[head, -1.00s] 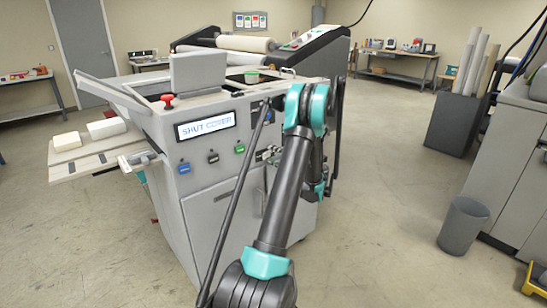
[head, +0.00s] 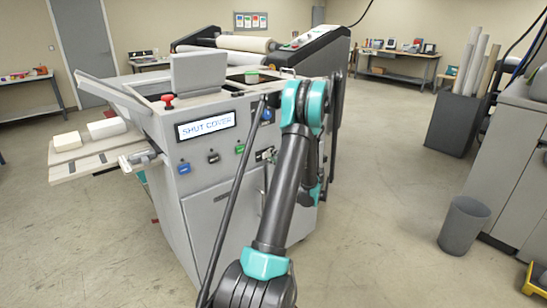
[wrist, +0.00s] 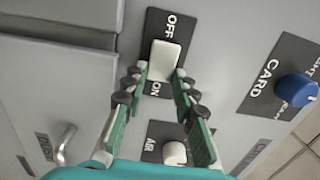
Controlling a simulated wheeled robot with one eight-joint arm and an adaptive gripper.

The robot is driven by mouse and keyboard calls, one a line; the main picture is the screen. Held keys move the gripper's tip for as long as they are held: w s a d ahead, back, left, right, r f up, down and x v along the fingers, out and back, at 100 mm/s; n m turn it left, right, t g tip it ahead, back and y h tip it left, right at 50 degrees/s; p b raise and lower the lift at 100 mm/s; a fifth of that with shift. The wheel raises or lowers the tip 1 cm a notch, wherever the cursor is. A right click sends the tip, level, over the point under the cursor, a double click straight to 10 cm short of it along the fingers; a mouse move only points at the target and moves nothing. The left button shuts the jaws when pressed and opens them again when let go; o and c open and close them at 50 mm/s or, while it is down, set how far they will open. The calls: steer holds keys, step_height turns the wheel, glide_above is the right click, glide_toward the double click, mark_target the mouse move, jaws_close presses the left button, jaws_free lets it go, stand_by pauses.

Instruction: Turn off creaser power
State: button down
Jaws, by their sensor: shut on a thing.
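The creaser (head: 225,195) is the grey machine in the middle of the head view, with a lit display (head: 206,126) reading "SHUT COVER". In the wrist view, a white power switch (wrist: 163,58) sits on a dark plate, with OFF at its upper end and ON at its lower end. My gripper (wrist: 159,78) is shut on this switch, one green finger at each side. The white lever covers the upper middle of the plate, nearer the OFF word; its exact position is hard to tell.
A blue CARD knob (wrist: 296,90) is right of the switch. A pale AIR knob (wrist: 175,153) lies below, between the fingers. A metal handle (wrist: 65,145) is at lower left. A red emergency button (head: 168,101) tops the creaser.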

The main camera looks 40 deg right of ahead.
steer(key=shift+s+a+m+h, duration=0.15)
steer(key=shift+m+h, duration=0.45)
steer(key=shift+h, duration=0.35)
steer(key=shift+a+m+h, duration=0.15)
steer(key=shift+m+h, duration=0.45)
steer(key=shift+h, duration=0.35)
steer(key=c, duration=1.2)
jaws_free()
step_height(320, 180, up, 10)
